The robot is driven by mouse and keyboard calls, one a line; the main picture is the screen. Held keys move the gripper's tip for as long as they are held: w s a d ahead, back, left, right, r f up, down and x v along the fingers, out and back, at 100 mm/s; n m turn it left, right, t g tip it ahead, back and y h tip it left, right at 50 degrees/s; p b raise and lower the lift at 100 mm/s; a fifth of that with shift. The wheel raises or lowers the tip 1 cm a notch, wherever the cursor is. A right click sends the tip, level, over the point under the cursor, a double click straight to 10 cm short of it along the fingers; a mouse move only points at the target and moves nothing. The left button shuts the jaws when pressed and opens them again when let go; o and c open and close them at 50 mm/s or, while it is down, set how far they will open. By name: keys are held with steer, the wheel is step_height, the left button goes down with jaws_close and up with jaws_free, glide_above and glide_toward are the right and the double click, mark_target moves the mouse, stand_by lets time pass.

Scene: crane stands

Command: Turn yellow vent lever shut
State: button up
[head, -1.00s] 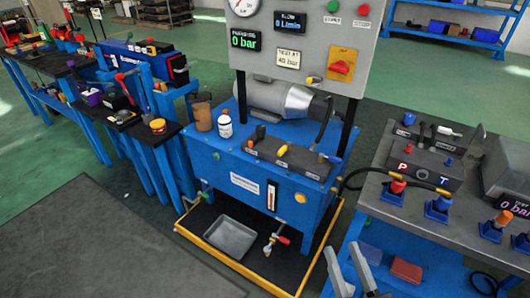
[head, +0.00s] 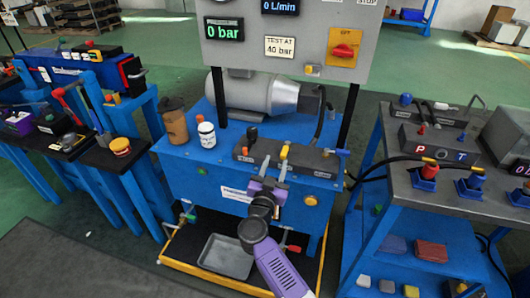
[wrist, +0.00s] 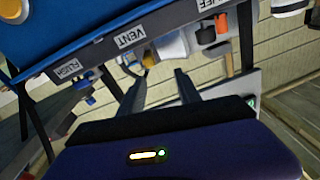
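The yellow vent lever (head: 284,151) stands on the dark valve block (head: 300,161) on top of the blue pump unit. In the wrist view a yellow part (wrist: 148,60) shows just beyond the fingers, near the "VENT" label (wrist: 130,38). My gripper (head: 269,166) is in front of the valve block, close to the lever. In the wrist view its two fingers (wrist: 157,80) are spread apart with nothing held between them. I cannot tell whether a finger touches the lever.
A dark-knobbed lever (head: 252,134) and a blue-tipped lever (head: 342,151) flank the vent lever. A white bottle (head: 206,134) and brown canister (head: 174,125) stand at left. The gauge panel (head: 285,48) rises behind. A grey bench (head: 455,205) stands at right.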

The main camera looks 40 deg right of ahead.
mark_target(282, 158)
steer(key=shift+s+d+f+n+g, duration=0.2)
steer(key=shift+f+n+g, duration=0.1)
steer(key=shift+f, duration=0.2)
steer(key=shift+s+d+f+n+g, duration=0.1)
steer(key=shift+d+f+n+g, duration=0.15)
steer(key=shift+f, duration=0.25)
steer(key=b+x, duration=0.2)
steer(key=x, duration=0.5)
steer(key=shift+w+d+r+b, duration=0.1)
steer(key=shift+w+d+b, duration=0.1)
steer(key=shift+b, duration=0.2)
steer(key=shift+c, duration=0.2)
jaws_close()
